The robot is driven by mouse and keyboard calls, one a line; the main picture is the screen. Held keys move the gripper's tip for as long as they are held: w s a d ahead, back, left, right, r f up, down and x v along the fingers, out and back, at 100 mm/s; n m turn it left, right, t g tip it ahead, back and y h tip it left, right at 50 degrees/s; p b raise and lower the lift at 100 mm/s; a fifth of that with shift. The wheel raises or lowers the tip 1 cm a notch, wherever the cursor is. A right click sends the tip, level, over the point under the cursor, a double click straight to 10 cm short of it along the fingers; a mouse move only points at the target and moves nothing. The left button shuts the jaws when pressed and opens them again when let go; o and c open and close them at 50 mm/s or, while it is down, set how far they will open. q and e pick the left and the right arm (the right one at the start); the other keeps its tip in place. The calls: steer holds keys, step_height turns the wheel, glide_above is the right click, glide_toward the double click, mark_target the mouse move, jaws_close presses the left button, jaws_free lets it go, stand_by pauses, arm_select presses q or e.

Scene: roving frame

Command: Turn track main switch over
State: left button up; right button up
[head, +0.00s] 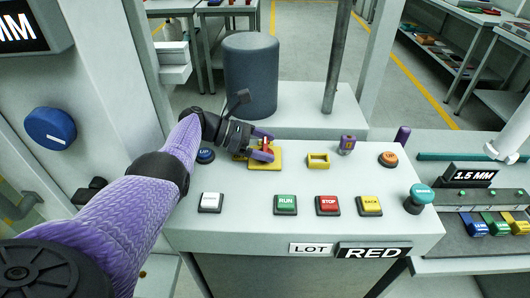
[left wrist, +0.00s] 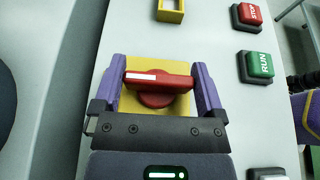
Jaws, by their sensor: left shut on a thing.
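The main switch is a red bar handle (left wrist: 158,79) on a round red hub, mounted on a yellow plate (head: 266,164). In the left wrist view the bar lies nearly level across the picture, with a white mark at its left end. My left gripper (head: 262,145) reaches in from the left over the console. Its purple fingers are shut on the bar, one at each end. In the head view the fingers partly cover the red handle. My right gripper is not in view.
On the console (head: 245,222) are RUN (head: 286,204), STOP (head: 328,205) and BACK (head: 370,205) buttons, a white button (head: 210,202), a blue button (head: 205,155), an orange button (head: 388,159) and a teal knob (head: 419,196). A yellow frame (head: 318,161) sits right of the switch. A grey cylinder (head: 250,75) stands behind.

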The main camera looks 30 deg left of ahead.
mark_target(266, 145)
arm_select(q)
steer(key=shift+r, duration=0.1)
stand_by(0.4)
steer(key=o, duration=0.9)
steer(key=shift+d, duration=0.1)
step_height(266, 145, up, 10)
steer(key=p, duration=0.6)
steer(key=shift+w+p, duration=0.1)
steer(key=shift+p, duration=0.3)
